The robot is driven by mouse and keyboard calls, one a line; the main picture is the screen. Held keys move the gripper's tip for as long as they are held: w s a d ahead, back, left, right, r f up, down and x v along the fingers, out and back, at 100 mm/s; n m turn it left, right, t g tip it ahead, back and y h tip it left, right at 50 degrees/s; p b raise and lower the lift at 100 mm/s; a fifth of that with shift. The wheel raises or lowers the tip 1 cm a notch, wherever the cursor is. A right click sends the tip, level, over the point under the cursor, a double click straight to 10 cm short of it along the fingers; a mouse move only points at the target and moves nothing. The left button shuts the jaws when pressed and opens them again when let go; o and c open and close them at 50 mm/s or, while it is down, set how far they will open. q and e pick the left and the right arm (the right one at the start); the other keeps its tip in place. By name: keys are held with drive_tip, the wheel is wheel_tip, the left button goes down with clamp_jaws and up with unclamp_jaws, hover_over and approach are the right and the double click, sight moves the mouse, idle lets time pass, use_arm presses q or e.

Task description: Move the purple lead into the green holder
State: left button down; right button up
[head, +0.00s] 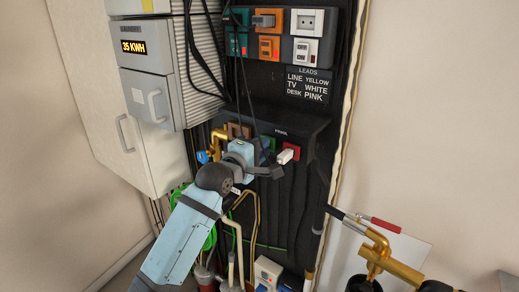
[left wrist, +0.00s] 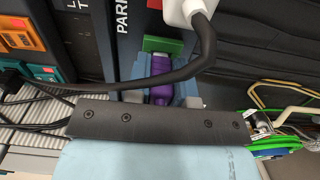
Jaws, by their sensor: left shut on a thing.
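My left gripper (head: 247,154) is in front of the dark parking panel, near the green holder (head: 268,144). In the left wrist view its fingers (left wrist: 163,88) are shut on the purple lead (left wrist: 160,92). The purple lead's end points at the green holder, which also shows in the left wrist view (left wrist: 163,46). They look very close or touching; I cannot tell whether the lead's tip is inside. A black cable crosses in front of the lead in the wrist view. In the head view my gripper hides the lead. My right gripper is not in view.
A white plug (head: 285,156) with a thick black cable sits at the red holder (head: 292,149), just right of the green one. Black cables hang from sockets above.

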use_arm(q)
drive_tip(key=c, duration=0.9)
unclamp_jaws()
